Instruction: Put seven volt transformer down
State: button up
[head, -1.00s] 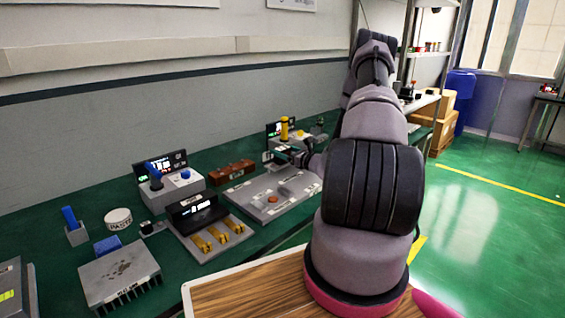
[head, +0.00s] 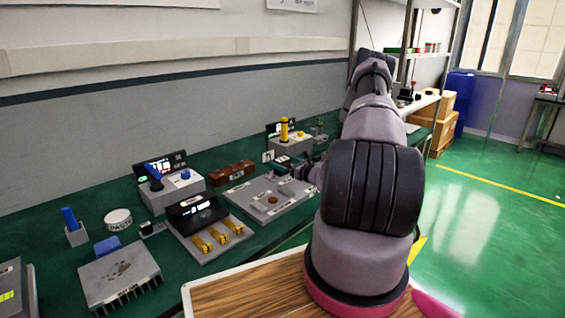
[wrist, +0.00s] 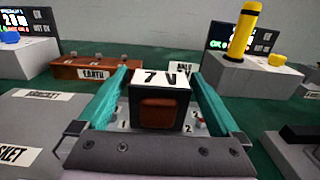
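The seven volt transformer is a dark block with a white "7 V" top and a brown front face (wrist: 160,112), upright in the middle of the wrist view. My gripper (wrist: 160,82) has its teal fingers along both sides of it, and the fingertips appear to touch its sides. Numbers 1 and 2 show on a light base just below the block; whether the block rests on it is hidden. In the head view my gripper (head: 294,163) is at the far side of the grey board (head: 245,190), and the transformer is small and partly hidden there.
A brown "EARTH" bar (wrist: 92,69) stands at left in the wrist view. A grey box with a yellow post (wrist: 247,35) stands at right. Display units, a ribbed heat sink (head: 118,276) and a round tin (head: 118,219) share the green bench.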

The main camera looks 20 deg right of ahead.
jog(key=shift+r, duration=0.1)
jog(key=v, duration=1.2)
jog(key=shift+r, duration=0.1)
jog(key=s+a+r+n+g+y, duration=0.3)
jog(key=a+r+n+g+y, duration=0.4)
jog(key=a+r+n+g, duration=0.75)
jog(key=s+a+r+n+h, duration=0.3)
jog(key=s+a+r+n, duration=0.3)
jog(key=s+a+r, duration=0.45)
jog(key=s+d+r+n+t+h, duration=0.2)
jog(key=s+r+n+t+h, duration=0.2)
jog(key=s+r+n+h, duration=0.3)
jog(key=s+r+h, duration=0.1)
jog(key=s+r, duration=0.4)
jog(key=r, duration=0.2)
jog(key=shift+d+r+t, duration=0.2)
jog(key=shift+d+t, duration=0.1)
jog(key=shift+t, duration=0.05)
